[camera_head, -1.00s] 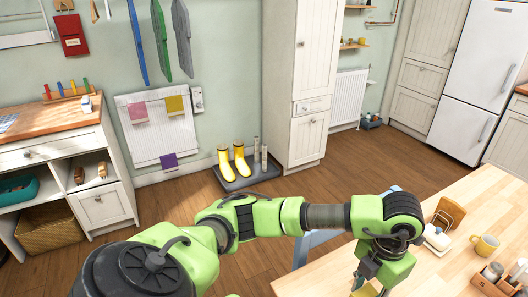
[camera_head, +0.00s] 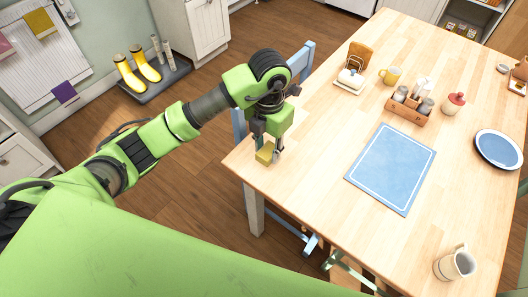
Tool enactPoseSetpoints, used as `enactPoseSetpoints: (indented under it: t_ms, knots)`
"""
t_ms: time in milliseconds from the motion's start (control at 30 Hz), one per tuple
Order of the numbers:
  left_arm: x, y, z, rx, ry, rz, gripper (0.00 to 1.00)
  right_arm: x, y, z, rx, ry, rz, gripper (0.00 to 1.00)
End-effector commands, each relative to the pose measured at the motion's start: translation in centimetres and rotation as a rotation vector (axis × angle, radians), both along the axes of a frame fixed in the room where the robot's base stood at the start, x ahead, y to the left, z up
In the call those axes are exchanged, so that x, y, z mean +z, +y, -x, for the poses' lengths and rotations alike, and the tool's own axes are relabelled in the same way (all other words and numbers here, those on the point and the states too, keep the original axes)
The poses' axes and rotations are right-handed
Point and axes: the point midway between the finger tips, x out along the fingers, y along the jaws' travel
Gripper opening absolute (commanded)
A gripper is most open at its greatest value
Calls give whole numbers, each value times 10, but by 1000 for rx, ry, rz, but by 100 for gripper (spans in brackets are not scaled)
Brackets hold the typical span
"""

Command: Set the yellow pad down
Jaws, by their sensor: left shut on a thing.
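The yellow pad (camera_head: 264,154) is a small yellow block in my left gripper (camera_head: 270,150). The gripper points down and is shut on it. The pad shows at the left edge of the wooden table (camera_head: 315,150); I cannot tell whether it touches the tabletop. A blue placemat (camera_head: 392,168) with a pale border line lies flat on the table to the right of the pad, with bare wood between them. My right gripper is not in view.
A butter dish (camera_head: 350,80), yellow mug (camera_head: 390,76), condiment caddy (camera_head: 408,106), red-topped pot (camera_head: 453,103), blue-rimmed plate (camera_head: 498,149) and cream jug (camera_head: 455,263) stand on the table. A blue chair (camera_head: 300,62) is at its left side. Bare wood surrounds the placemat.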

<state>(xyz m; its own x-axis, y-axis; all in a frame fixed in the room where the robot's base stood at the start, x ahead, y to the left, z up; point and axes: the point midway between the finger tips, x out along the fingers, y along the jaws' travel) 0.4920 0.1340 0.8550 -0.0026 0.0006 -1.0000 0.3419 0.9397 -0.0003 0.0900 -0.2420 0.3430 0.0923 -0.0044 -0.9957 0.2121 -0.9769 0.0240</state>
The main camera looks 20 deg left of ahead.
Motion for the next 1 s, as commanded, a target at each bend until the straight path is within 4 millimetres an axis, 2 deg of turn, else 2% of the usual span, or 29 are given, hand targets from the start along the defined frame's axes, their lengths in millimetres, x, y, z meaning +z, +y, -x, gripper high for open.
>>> enactPoseSetpoints:
  t_ms: [100,200,367,600,967,1000]
  knots:
    - [-17,9,-13,4,1,0,13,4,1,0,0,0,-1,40]
    - [-26,12,-19,2,0,2,13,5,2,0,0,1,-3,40]
    - [-34,15,-25,2,-1,1,13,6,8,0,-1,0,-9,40]
    - [-63,16,-25,1,2,2,13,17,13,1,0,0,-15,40]
    - [-71,16,-26,0,-2,1,13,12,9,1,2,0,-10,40]
    - [-69,16,-26,0,-2,1,37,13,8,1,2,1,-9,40]
